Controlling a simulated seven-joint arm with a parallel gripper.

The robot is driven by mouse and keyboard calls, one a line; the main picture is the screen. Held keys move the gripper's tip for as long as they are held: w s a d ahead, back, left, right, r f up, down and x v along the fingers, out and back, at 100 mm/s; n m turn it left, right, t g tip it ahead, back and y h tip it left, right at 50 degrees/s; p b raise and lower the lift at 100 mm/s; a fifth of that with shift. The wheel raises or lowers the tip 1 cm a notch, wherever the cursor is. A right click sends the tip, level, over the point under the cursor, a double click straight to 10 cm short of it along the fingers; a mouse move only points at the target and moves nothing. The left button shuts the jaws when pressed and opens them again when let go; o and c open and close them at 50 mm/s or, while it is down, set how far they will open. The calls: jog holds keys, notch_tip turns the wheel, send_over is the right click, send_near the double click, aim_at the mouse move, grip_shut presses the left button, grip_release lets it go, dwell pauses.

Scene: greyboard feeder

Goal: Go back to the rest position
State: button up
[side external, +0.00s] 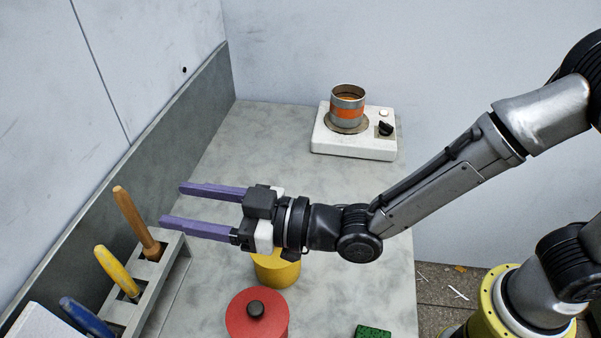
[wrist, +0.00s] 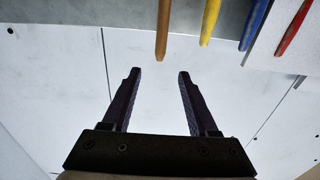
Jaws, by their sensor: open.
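My gripper (side external: 172,204) is open, with two purple fingers apart and nothing between them. In the side external view it is held above the grey table (side external: 290,130), level and pointing left toward the wall. In the wrist view the open fingers (wrist: 156,74) show against pale wall panels. The gripper partly hides a yellow round object (side external: 276,270) that stands below it.
A grey rack (side external: 150,270) holds tools with wooden, yellow and blue handles at the left. A red lidded pot (side external: 257,318) and a green block (side external: 372,331) are at the front. A white hotplate (side external: 355,146) bears an orange-banded can (side external: 347,112) at the back.

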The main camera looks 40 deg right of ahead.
jog(key=w+d+r+m+t+h, duration=0.2)
jog(key=w+d+r+t, duration=0.15)
jog(key=d+r, duration=0.5)
jog(key=w+d+r+m+t+h, duration=0.25)
jog(key=w+d+r, duration=0.35)
jog(key=d, duration=0.4)
jog(key=s+d+r+m+g+h, duration=0.2)
jog(key=s+d+r+h, duration=0.15)
jog(key=d, duration=0.65)
jog(key=s+d+f+m+g+h, duration=0.2)
jog(key=s+d+f+g+h, duration=0.3)
jog(key=s+d, duration=0.7)
jog(key=s+d+f+g, duration=0.1)
jog(key=s+f+g, duration=0.5)
jog(key=s+f, duration=0.6)
jog(key=shift+s+f, duration=0.4)
jog(key=shift+s, duration=0.8)
jog(key=shift+c, duration=0.2)
